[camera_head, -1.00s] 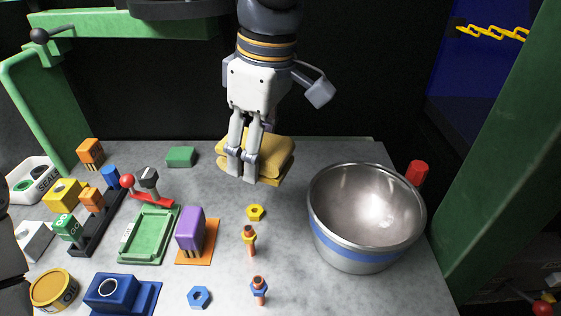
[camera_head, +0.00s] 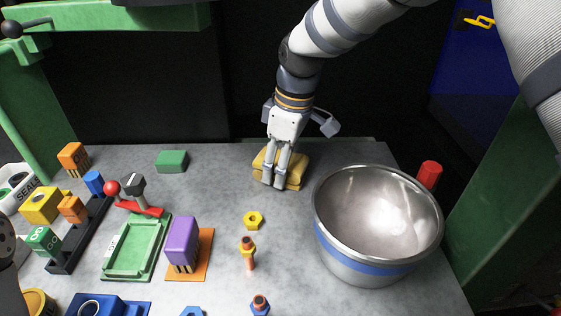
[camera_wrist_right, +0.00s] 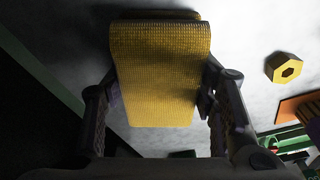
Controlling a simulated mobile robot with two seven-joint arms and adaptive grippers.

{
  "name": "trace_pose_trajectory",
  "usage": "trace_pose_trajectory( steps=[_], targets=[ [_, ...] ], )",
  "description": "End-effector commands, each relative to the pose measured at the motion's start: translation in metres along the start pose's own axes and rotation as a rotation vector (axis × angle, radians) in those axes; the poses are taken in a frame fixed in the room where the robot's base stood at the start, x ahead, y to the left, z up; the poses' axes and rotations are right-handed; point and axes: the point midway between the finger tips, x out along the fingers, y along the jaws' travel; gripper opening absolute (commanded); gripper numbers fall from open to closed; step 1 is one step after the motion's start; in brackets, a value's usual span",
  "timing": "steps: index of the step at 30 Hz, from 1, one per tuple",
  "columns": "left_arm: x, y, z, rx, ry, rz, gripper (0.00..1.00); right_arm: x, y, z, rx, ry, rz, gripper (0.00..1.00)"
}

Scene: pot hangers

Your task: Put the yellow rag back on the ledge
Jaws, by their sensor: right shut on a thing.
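The yellow rag (camera_head: 294,170) is a folded, textured cloth at the back middle of the grey table. My right gripper (camera_head: 272,184) points down and is shut on it. In the right wrist view the rag (camera_wrist_right: 160,70) sits between the two fingers. I cannot tell whether its underside touches the table. My left gripper is not in view. I cannot tell for sure which surface is the ledge; a low strip (camera_head: 352,140) runs along the table's back edge behind the rag.
A steel bowl (camera_head: 378,270) with a blue band stands right of the rag, with a red cylinder (camera_head: 429,174) behind it. A green block (camera_head: 171,161) lies to the left. A yellow nut (camera_head: 253,220) lies in front. Small parts and trays crowd the left side.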

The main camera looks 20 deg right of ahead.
Motion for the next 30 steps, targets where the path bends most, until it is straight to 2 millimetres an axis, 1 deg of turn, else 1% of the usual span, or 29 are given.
trace_pose_trajectory(
  steps=[5,9,10,11,12,13,20,23,26,30],
  targets=[
    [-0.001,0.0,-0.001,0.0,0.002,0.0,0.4,-0.002,0.0,-0.001,0.0,0.004,0.004,0.11],
    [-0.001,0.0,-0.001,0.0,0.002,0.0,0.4,0.002,0.0,0.0,0.0,0.003,0.003,0.11],
    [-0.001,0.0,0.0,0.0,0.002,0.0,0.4,0.002,0.0,0.0,0.0,0.003,0.003,0.55],
    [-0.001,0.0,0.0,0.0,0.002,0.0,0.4,0.002,0.0,-0.001,0.0,0.003,0.003,0.61],
    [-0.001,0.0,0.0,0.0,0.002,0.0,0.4,0.002,0.0,0.0,0.0,0.003,0.003,0.7],
    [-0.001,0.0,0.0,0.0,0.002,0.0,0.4,0.002,0.0,0.0,0.0,0.003,0.003,0.72],
    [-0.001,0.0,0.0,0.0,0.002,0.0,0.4,0.002,0.0,0.0,0.0,0.003,0.003,0.72],
    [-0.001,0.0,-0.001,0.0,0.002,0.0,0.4,-0.003,0.0,-0.001,0.0,0.004,0.004,0.72],
    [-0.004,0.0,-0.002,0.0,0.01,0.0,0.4,-0.023,0.001,-0.002,0.0,0.007,0.007,0.72],
    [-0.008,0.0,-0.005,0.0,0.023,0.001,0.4,-0.064,0.001,-0.002,0.0,0.01,0.009,0.72]
  ],
)
